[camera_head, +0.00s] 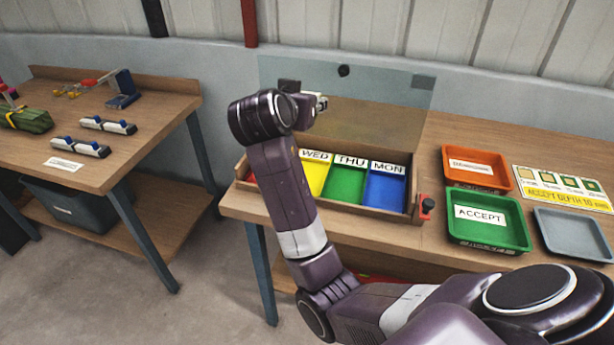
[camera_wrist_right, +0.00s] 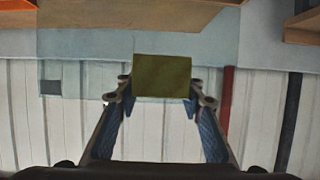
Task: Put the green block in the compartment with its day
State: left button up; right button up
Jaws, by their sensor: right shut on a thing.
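The green block (camera_wrist_right: 161,77) shows olive-green in the right wrist view, held between the fingertips of my right gripper (camera_wrist_right: 162,98). In the head view my right gripper (camera_head: 318,102) is raised above the back left of the divided wooden tray (camera_head: 412,188), and I cannot make out the block there. The tray has a yellow compartment marked WED (camera_head: 314,181), a green one marked THU (camera_head: 346,185) and a blue one marked MON (camera_head: 386,190). A bit of red shows at its left, mostly hidden by my arm. My left gripper is not in view.
A clear panel (camera_head: 390,92) stands behind the tray. An orange bin (camera_head: 478,182), a green ACCEPT bin (camera_head: 488,237) and a grey tray (camera_head: 573,234) sit to the right. A red-knobbed part (camera_head: 427,205) is at the tray's right side. Another table (camera_head: 150,135) stands at left.

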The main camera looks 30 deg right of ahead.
notch_tip(320, 180, down, 19)
jog(key=shift+f, duration=0.1)
jog(key=o, duration=0.9)
jog(key=v, duration=1.2)
jog(key=shift+s+b, duration=0.1)
jog(key=shift+b, duration=0.3)
